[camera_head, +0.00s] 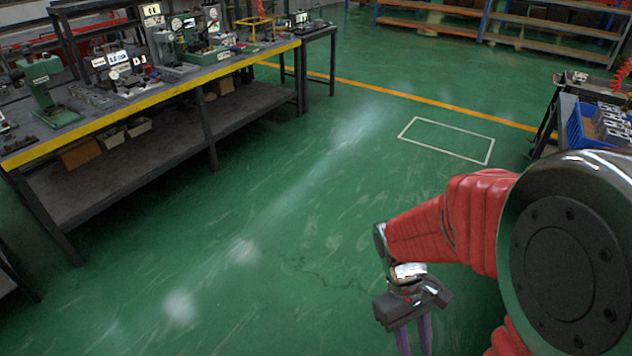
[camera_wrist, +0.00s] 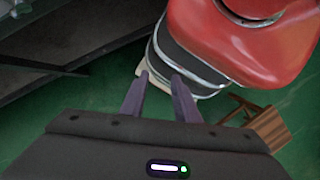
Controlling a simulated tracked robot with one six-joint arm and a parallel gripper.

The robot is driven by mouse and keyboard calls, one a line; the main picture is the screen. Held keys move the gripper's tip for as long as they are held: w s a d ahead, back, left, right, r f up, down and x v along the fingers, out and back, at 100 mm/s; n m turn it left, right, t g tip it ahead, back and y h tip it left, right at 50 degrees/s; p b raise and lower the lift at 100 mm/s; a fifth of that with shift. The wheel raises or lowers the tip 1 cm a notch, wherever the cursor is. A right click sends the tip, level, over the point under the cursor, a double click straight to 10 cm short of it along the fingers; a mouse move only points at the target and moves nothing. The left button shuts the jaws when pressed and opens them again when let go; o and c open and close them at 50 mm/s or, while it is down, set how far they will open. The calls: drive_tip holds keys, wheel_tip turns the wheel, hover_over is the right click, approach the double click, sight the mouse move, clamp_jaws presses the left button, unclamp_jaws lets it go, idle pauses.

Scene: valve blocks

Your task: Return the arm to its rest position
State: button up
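My arm, in a red cover, reaches down at the right of the head view. My gripper (camera_head: 413,342) hangs at its end over the green floor, its fingers pointing down and partly cut off by the lower edge. In the wrist view my gripper (camera_wrist: 161,78) shows two purple-grey fingers standing apart, with nothing held between them. Beyond the fingertips is a large red and black rounded body, which looks like part of my own base.
A long workbench (camera_head: 150,95) with a yellow edge and machines stands at the left. A blue bin (camera_head: 588,133) sits on a rack at the right. Shelves (camera_head: 510,42) line the back. The wrist view shows a brown wooden object (camera_wrist: 270,128). The middle floor is clear.

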drive_tip(key=a+r+m+t+y, duration=0.1)
drive_tip(key=r+t, duration=0.4)
drive_tip(key=r, duration=0.5)
drive_tip(key=w+a+r+m+t+y, duration=0.1)
drive_tip(key=a+r+m+t, duration=0.2)
drive_tip(key=r, duration=0.6)
drive_tip(key=shift+w+a+r+m+t+y, duration=0.2)
drive_tip(key=shift+r+m+t+y, duration=0.15)
drive_tip(key=shift+t, duration=0.55)
